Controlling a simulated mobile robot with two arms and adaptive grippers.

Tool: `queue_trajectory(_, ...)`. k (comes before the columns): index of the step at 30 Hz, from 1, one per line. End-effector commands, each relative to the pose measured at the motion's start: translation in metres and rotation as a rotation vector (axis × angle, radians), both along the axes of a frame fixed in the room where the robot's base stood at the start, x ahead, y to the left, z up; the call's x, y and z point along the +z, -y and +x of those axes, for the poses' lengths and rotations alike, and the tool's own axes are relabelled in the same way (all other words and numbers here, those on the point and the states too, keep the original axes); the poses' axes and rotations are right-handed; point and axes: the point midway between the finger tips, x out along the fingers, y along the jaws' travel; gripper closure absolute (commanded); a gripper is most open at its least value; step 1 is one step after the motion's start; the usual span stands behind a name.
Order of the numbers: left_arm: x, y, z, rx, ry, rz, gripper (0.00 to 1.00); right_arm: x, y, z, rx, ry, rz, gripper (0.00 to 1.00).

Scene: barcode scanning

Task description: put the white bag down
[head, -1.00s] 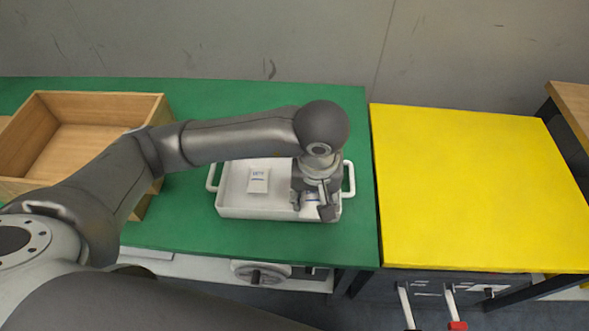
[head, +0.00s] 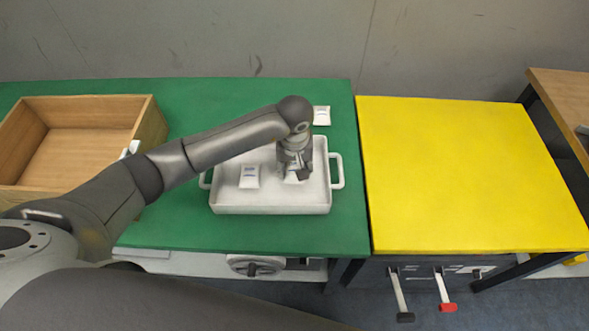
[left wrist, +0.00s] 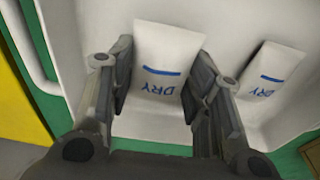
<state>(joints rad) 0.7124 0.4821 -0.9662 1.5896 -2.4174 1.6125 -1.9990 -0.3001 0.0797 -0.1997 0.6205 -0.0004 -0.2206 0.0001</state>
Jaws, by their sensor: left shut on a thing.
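My left gripper (head: 296,174) is over the right part of the white tray (head: 270,209), pointing down. It is shut on a white bag (left wrist: 165,45) with blue "DRY" lettering, which sits between the two fingers in the left wrist view. In the head view, the fingers partly hide this bag. I cannot tell whether it touches the tray floor. A second, similar white bag (head: 249,176) lies in the tray to the left, apart from the held one; it also shows in the left wrist view (left wrist: 268,72). My right gripper is not in view.
Another white packet (head: 321,115) lies on the green table (head: 230,235) behind the tray. An open wooden box (head: 75,150) stands at the left, with a small white item by its right side, partly hidden by my arm. The yellow table (head: 460,180) at the right is clear.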

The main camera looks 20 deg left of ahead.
Motion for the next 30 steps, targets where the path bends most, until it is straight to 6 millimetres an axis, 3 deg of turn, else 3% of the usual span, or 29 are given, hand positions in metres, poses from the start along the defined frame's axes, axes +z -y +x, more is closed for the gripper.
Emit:
queue_trajectory(3, -0.018, 0.0, -0.002, -0.001, -0.004, 0.001, 0.78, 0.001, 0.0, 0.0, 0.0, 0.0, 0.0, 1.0)
queue_trajectory(15, -0.024, 0.0, -0.001, -0.001, 0.0, 0.001, 0.78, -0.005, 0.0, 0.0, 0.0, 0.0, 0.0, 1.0)
queue_trajectory(16, -0.023, 0.0, -0.001, -0.001, -0.001, 0.001, 0.5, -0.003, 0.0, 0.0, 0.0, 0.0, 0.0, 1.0)
queue_trajectory(20, -0.022, 0.0, -0.001, -0.001, -0.001, 0.001, 0.34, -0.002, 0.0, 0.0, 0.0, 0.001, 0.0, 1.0)
queue_trajectory(30, -0.021, 0.0, -0.001, -0.001, -0.002, -0.001, 0.33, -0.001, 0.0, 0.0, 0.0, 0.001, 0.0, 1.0)
